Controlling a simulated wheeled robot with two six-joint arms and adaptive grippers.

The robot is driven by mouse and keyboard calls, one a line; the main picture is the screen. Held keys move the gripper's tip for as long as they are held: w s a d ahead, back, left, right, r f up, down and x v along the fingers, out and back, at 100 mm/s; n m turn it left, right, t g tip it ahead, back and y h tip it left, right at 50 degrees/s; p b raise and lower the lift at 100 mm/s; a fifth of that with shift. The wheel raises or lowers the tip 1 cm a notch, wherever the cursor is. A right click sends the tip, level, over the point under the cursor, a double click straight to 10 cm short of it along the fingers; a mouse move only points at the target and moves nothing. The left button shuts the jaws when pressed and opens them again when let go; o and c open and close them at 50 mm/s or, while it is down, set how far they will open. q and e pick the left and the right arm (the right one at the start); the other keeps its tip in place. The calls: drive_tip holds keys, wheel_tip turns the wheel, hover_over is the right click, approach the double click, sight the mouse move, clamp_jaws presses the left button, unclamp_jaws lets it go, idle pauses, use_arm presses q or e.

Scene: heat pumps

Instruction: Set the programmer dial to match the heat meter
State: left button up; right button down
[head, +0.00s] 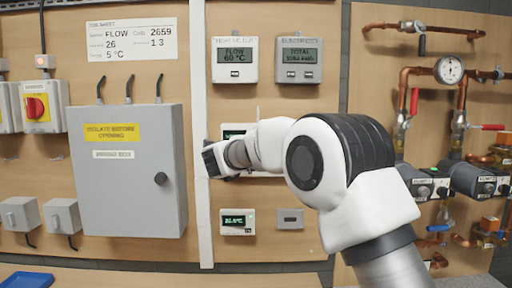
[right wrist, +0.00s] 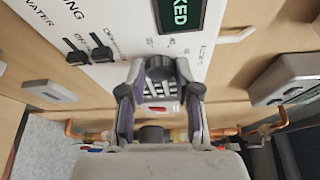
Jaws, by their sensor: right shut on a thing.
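The programmer (head: 234,128) is on the wall board, mostly hidden behind my right arm in the head view. In the right wrist view its white face (right wrist: 98,20) shows two dark slide switches and part of a lit screen (right wrist: 180,12) ending in "KED". My right gripper (right wrist: 160,72) is shut on the dark round dial (right wrist: 160,66); the dial's pointer and scale cannot be read. The gripper also shows in the head view (head: 214,160). The heat meter (head: 235,60), above the programmer, reads "FLOW 60 °C". My left gripper is not in view.
A job sheet (head: 131,41) hangs at the upper left. An electricity meter (head: 299,60) is right of the heat meter. A large grey cabinet (head: 128,190) stands left, and a small lit display unit (head: 237,222) sits below. Copper pipes and valves (head: 450,110) fill the right.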

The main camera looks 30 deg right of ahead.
drive_tip(key=shift+f, duration=0.1)
drive_tip(key=c, duration=0.8)
unclamp_jaws()
drive_tip(key=shift+s, duration=0.1)
drive_tip(key=v, duration=1.1)
drive_tip(key=shift+s+a, duration=0.25)
drive_tip(key=shift+a, duration=0.05)
